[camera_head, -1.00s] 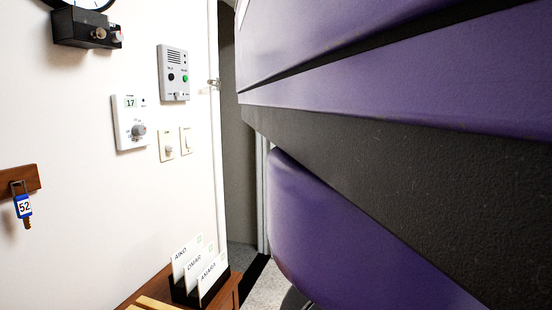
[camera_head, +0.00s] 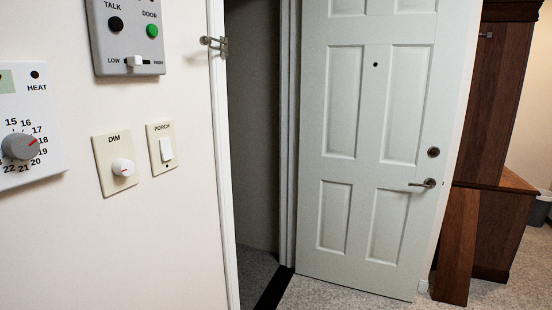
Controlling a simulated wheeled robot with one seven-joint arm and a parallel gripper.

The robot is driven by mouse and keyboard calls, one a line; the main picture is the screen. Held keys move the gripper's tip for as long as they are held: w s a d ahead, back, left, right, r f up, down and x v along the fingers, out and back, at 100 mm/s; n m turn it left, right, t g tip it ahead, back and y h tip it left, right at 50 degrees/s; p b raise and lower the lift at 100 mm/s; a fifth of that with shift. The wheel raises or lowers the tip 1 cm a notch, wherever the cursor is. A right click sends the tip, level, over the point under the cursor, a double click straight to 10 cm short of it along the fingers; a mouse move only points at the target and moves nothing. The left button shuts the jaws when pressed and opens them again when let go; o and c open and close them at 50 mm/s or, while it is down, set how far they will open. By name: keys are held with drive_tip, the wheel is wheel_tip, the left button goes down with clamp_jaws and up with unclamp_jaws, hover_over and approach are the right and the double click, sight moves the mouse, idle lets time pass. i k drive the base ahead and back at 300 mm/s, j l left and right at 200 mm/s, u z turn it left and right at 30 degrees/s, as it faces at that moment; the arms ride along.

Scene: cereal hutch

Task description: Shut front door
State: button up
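The front door (camera_head: 343,170) is a white panelled door that stands open, swung into the room to the right of its doorway. Its lever handle (camera_head: 424,183) is on the door's right side, with a round lock (camera_head: 433,152) above it and a small peephole higher up. The doorway (camera_head: 253,140) shows as a dark, narrow opening to the left of the door. A metal latch (camera_head: 215,44) sits on the left jamb. My gripper is not in view.
On the left wall are a heat dial (camera_head: 20,146), an intercom (camera_head: 128,35), a dimmer (camera_head: 116,164) and a porch switch (camera_head: 162,149). A dark wooden hutch (camera_head: 495,140) stands right of the door. Carpet (camera_head: 330,296) is clear before the door.

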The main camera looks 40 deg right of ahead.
sight(381, 82)
drive_tip(key=i+l+z, duration=0.15)
drive_tip(key=i+l, duration=0.2)
drive_tip(key=i, duration=0.15)
drive_tip(key=i+l+z, duration=0.15)
drive_tip(key=i+l, duration=0.15)
drive_tip(key=i, duration=0.2)
drive_tip(key=i+l+z, duration=0.15)
drive_tip(key=i, duration=0.35)
drive_tip(key=i+l, duration=0.3)
drive_tip(key=i, duration=0.2)
drive_tip(key=l+z, duration=0.15)
drive_tip(key=z, duration=0.5)
drive_tip(key=l+z, duration=0.25)
drive_tip(key=l, duration=0.2)
drive_tip(key=i+l+z, duration=0.25)
drive_tip(key=l, duration=0.15)
drive_tip(key=l+z, duration=0.25)
drive_tip(key=l, duration=0.2)
drive_tip(key=i+l, duration=0.1)
drive_tip(key=l, duration=0.2)
drive_tip(key=i+l, duration=0.15)
drive_tip(key=l, duration=0.15)
drive_tip(key=i+l, duration=0.1)
drive_tip(key=l, duration=0.15)
